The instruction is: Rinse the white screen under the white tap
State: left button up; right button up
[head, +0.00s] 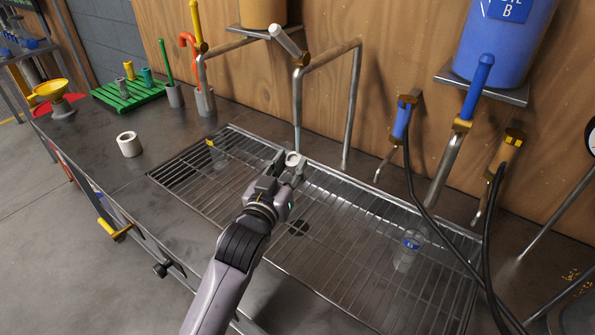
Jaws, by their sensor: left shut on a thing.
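My left gripper (288,167) is over the metal grate, its fingers shut on a small white ring-shaped piece (292,158), which looks like the white screen. Its lower part is hidden by the fingers. The white tap (287,40) has a white handle tilted up to the left, above a bent metal pipe. A vertical pipe comes down just behind the white piece in the picture; I cannot tell whether the piece is directly under an outlet. My right gripper is not in view.
A white cup-like ring (130,144) stands on the dark counter at left. A green rack (128,95) and a yellow funnel (54,92) stand behind it. A clear bottle (408,250) stands at the grate's right.

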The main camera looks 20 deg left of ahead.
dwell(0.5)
pick_arm(q)
jog(key=shift+s+a+p, duration=0.2)
jog(key=shift+s+p, duration=0.1)
jog(key=shift+s, duration=0.2)
jog(key=s+a+p, duration=0.2)
jog(key=s+a, duration=0.1)
jog(key=s, duration=0.5)
jog(key=shift+s, duration=0.1)
jog(key=s+d+f+y, duration=0.1)
jog(key=s+f, duration=0.2)
jog(key=s, duration=0.8)
jog(key=shift+s+d+f+n, duration=0.3)
jog(key=shift+s+f+n, duration=0.05)
jog(key=shift+n, duration=0.05)
jog(key=shift+f, duration=0.1)
